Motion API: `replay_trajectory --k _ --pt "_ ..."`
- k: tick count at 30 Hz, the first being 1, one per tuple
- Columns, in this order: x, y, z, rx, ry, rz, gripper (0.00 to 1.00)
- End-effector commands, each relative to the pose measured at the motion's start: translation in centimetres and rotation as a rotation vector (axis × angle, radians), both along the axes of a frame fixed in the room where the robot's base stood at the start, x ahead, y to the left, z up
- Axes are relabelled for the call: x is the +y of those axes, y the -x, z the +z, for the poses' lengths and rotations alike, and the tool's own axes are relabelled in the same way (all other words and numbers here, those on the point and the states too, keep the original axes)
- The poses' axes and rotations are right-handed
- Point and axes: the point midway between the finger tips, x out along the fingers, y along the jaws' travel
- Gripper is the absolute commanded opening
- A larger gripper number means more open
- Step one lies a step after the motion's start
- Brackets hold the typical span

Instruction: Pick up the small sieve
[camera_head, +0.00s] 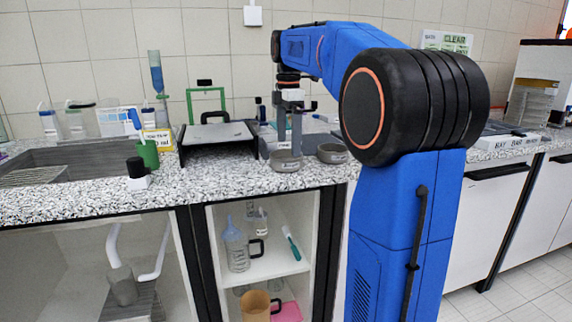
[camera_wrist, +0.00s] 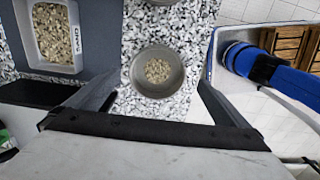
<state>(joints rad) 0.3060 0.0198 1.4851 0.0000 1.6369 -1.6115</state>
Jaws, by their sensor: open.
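Two round grey metal vessels, which look like small sieves, stand on the speckled counter near its front edge. The left one (camera_head: 286,161) is below my gripper (camera_head: 289,140); the right one (camera_head: 331,154) is just beside it. In the wrist view one round sieve (camera_wrist: 137,72) holds pale granular material and lies between and beyond the spread fingers of my gripper (camera_wrist: 157,98). Part of a second round vessel (camera_wrist: 160,2) shows at the top edge. My gripper is open and empty, its fingers pointing down. I cannot tell the exact height gap.
A grey tray of gravel (camera_wrist: 30,50) with a label lies left of the sieve in the wrist view. A black stand with a light top (camera_head: 215,133) and a green frame (camera_head: 207,92) are to the left. The counter's front edge is close to the sieves.

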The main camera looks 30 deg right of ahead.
Motion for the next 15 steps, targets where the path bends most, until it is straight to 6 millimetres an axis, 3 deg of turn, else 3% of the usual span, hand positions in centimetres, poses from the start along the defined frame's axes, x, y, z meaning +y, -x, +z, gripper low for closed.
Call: replay_trajectory --k 5,15 --pt "0.1 -0.1 -0.9 0.001 0.0 0.0 1.0" --pt "0.4 -0.6 -5.0 0.001 0.0 -0.001 1.0"
